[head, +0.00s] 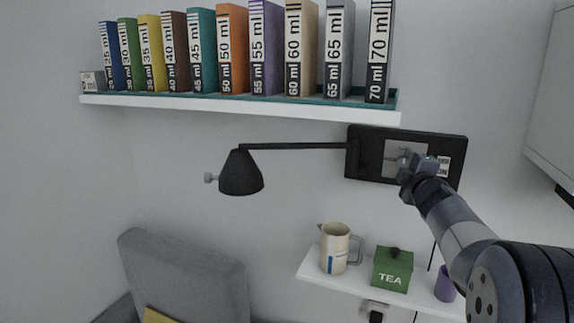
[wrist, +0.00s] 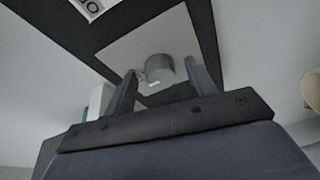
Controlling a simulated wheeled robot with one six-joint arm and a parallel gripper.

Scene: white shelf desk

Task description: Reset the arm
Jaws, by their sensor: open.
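My gripper (head: 410,168) is raised in front of the black wall panel (head: 368,165), at the end of my arm on the right side of the head view. In the wrist view its two fingers (wrist: 160,72) stand apart with nothing held between them. Beyond them a grey rounded knob (wrist: 160,66) shows on a light square plate (wrist: 125,48) set in the black panel (wrist: 60,28). I cannot tell how far the fingertips are from the knob. In the head view my gripper partly hides the plate (head: 392,158).
A black lamp (head: 240,175) reaches left from the panel. Above is a shelf (head: 240,108) of labelled books. Below, a small shelf (head: 335,287) holds a pitcher (head: 333,250), a green TEA box (head: 391,272) and a purple cup (head: 445,287). A grey chair (head: 185,275) stands lower left.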

